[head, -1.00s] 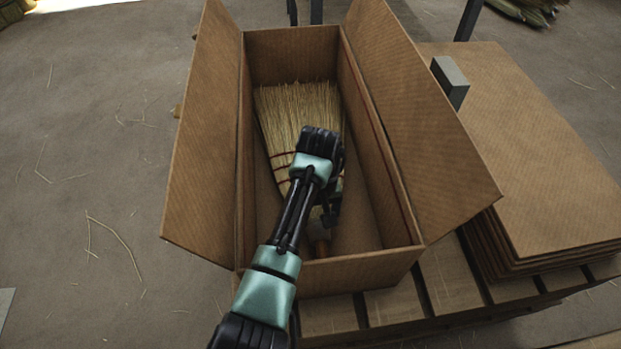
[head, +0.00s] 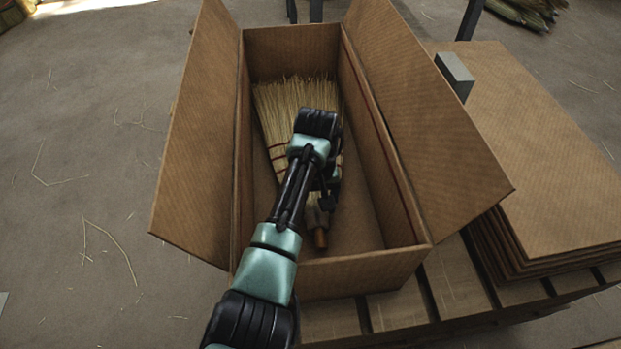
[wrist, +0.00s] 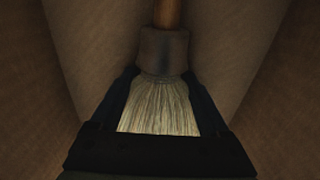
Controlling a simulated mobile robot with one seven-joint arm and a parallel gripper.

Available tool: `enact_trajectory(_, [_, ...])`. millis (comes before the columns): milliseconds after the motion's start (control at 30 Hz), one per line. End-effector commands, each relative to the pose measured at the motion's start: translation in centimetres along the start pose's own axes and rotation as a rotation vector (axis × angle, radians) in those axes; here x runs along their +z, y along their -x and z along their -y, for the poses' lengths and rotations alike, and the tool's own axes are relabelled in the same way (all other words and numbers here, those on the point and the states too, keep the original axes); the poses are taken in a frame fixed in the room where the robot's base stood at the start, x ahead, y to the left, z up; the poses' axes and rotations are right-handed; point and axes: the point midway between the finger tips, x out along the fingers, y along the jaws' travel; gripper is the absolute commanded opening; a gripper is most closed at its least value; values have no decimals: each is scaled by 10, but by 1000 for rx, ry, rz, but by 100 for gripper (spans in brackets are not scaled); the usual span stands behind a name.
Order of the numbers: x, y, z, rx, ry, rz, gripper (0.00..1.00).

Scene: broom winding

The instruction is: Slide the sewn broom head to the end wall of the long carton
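The sewn broom head (head: 284,108) lies in the long carton (head: 340,271), straw towards the far end wall (head: 290,54). Its straw is pale with red stitching, and its tips are at or close to that wall; any gap is hard to see. Its dark collar (wrist: 163,51) and short wooden handle stub (head: 320,238) point towards the near wall. My gripper (wrist: 160,85) is down in the carton at the neck, with one dark finger along each side of the straw just below the collar. It looks shut on the broom head. My arm hides the head's middle.
Long flaps stand open on the left (head: 197,140) and right (head: 425,120). A stack of cardboard sheets (head: 545,150) with a grey block (head: 455,75) is at the right. The carton rests on a slatted pallet (head: 450,280).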

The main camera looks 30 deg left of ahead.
Motion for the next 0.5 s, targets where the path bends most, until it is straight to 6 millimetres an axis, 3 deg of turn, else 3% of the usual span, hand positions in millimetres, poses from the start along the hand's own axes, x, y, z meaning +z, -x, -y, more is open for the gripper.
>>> enact_trajectory(500, [-15, -3, 1, -2, 4, -5, 78])
